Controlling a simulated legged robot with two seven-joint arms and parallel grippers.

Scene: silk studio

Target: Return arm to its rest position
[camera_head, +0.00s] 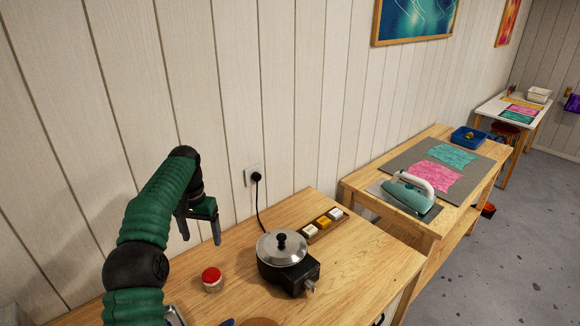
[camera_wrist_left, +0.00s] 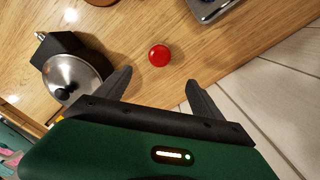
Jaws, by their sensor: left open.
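My left arm comes in from the left in the head view, green and black. Its gripper (camera_head: 200,228) hangs above the wooden table, near the wall, and is open and empty. In the left wrist view the two dark fingers (camera_wrist_left: 158,90) are spread apart with only bare wood and wall between them. A jar with a red lid (camera_head: 212,278) stands on the table below the gripper; it also shows beyond the fingers in the wrist view (camera_wrist_left: 159,55). My right gripper is in neither view.
A lidded metal pot (camera_head: 282,246) on a black heater stands right of the jar, its cord running to a wall socket (camera_head: 254,175). A tray of small blocks (camera_head: 324,225) lies behind it. A second table (camera_head: 372,209) holds an iron (camera_head: 408,195) and dyed cloths.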

